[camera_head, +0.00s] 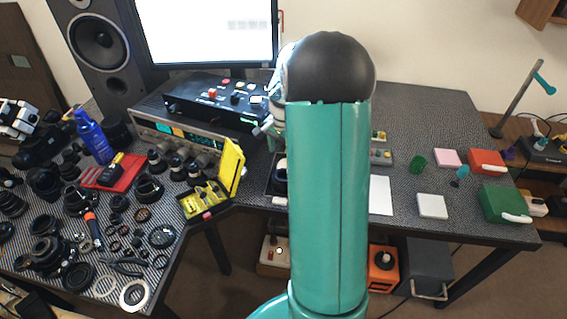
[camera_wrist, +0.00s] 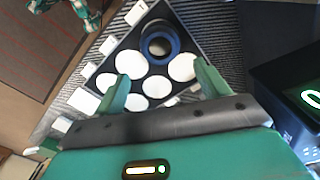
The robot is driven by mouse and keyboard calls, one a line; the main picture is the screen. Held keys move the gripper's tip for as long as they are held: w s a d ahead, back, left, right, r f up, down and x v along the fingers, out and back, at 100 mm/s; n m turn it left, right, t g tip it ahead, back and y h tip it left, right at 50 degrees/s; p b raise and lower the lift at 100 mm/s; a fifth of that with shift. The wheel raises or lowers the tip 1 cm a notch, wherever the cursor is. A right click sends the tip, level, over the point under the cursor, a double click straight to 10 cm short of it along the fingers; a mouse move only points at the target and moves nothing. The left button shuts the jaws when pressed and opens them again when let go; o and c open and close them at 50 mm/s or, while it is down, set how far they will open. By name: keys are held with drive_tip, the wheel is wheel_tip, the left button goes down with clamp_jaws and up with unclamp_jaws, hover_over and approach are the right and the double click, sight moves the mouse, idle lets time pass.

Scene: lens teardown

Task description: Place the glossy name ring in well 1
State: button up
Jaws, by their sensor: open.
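In the wrist view my gripper (camera_wrist: 162,84) is open, its two green fingers apart above a dark tray (camera_wrist: 186,42) with several white round wells. Nothing shows between the fingertips. A dark blue-black ring-shaped part (camera_wrist: 145,38) sits over a well at the tray's top; I cannot tell whether it is the glossy name ring. The other wells in view look empty. White labels line the tray's edge, but their numbers are unreadable, so I cannot tell which is well 1. In the head view my arm hides the gripper and most of the tray (camera_head: 270,187).
Several dark lens parts and rings crowd the left table, with a pale ring (camera_head: 135,294) at its front edge. An open yellow case (camera_head: 207,201) stands left of the tray. Right of my arm are a white sheet (camera_head: 380,195) and a green box (camera_head: 503,203).

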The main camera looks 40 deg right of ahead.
drive_tip(key=s+a+r+n+t+h, duration=0.15)
drive_tip(key=a+r+n, duration=0.25)
drive_tip(key=a+r, duration=0.45)
drive_tip(key=s+a+r+n+t+y, duration=0.1)
drive_tip(key=s+a+r+n, duration=0.15)
drive_tip(key=a+r, duration=0.55)
drive_tip(key=s+a+r+n+t, duration=0.3)
drive_tip(key=s+a+n, duration=0.6)
drive_tip(key=s+a, duration=0.3)
drive_tip(key=a, duration=0.2)
drive_tip(key=shift+s+a+n, duration=0.3)
drive_tip(key=shift+s+n, duration=0.05)
drive_tip(key=shift+s, duration=0.05)
